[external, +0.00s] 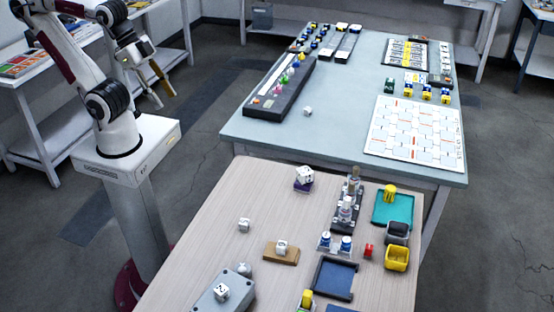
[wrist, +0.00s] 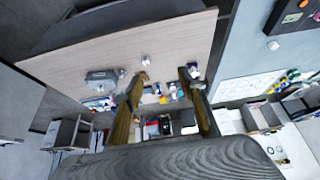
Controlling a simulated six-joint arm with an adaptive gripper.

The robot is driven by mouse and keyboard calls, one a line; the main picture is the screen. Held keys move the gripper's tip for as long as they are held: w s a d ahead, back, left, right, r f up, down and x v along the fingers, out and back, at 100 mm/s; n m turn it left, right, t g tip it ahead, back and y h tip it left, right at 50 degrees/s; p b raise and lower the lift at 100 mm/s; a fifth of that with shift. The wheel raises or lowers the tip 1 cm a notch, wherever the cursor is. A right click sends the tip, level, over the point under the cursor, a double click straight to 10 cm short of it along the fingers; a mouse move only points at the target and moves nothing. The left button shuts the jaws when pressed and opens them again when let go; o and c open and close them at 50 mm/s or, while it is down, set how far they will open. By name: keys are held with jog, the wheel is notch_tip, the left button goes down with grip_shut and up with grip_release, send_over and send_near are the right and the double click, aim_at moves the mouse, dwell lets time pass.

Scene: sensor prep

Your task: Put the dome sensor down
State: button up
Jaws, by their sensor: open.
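My gripper (external: 165,97) is raised at the upper left, beside my base and away from the wooden table (external: 215,205). In the wrist view its two tan fingers (wrist: 164,75) are apart, with nothing visible held between them. I cannot tell for sure which piece is the dome sensor. Small white pieces sit on the wooden table: one on a purple base (external: 304,178), one alone on bare wood (external: 243,225), one on a tan block (external: 281,247) and one on a grey box (external: 221,292). My fingers overlap part of the table in the wrist view.
Trays and bins crowd the wooden table's right side, including a teal tray (external: 384,213), a yellow bin (external: 397,259) and a blue tray (external: 334,279). Its left part is mostly clear. A grey-blue table (external: 340,110) with racks and a white board (external: 415,130) stands behind.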

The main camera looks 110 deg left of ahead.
jog(key=w+d+f+m+g, duration=0.1)
jog(key=w+d+f+m, duration=0.1)
jog(key=w+d+f, duration=0.5)
jog(key=w+d+f+m+g+h, duration=0.1)
jog(key=w+d+f, duration=0.7)
jog(key=w+f, duration=0.2)
jog(key=w+d+f+m+g+h, duration=0.1)
jog(key=w+d+f+m, duration=0.1)
jog(key=w+d+f, duration=0.5)
jog(key=shift+w+d+f+m+g, duration=0.1)
jog(key=shift+w+f, duration=0.15)
jog(key=shift+f, duration=0.45)
jog(key=shift+w+f+m+g, duration=0.1)
jog(key=shift+w+f, duration=0.15)
jog(key=shift+f, duration=0.5)
jog(key=shift+w+d+f+m+g, duration=0.1)
jog(key=shift+w+f, duration=0.15)
jog(key=shift+f, duration=0.45)
jog(key=shift+m+t+h, duration=0.3)
jog(key=shift+m+t, duration=0.3)
jog(key=shift+t, duration=0.3)
jog(key=w, duration=0.1)
jog(key=w+r, duration=0.1)
jog(key=w, duration=0.3)
jog(key=shift+d+r, duration=0.4)
jog(key=shift+f, duration=0.15)
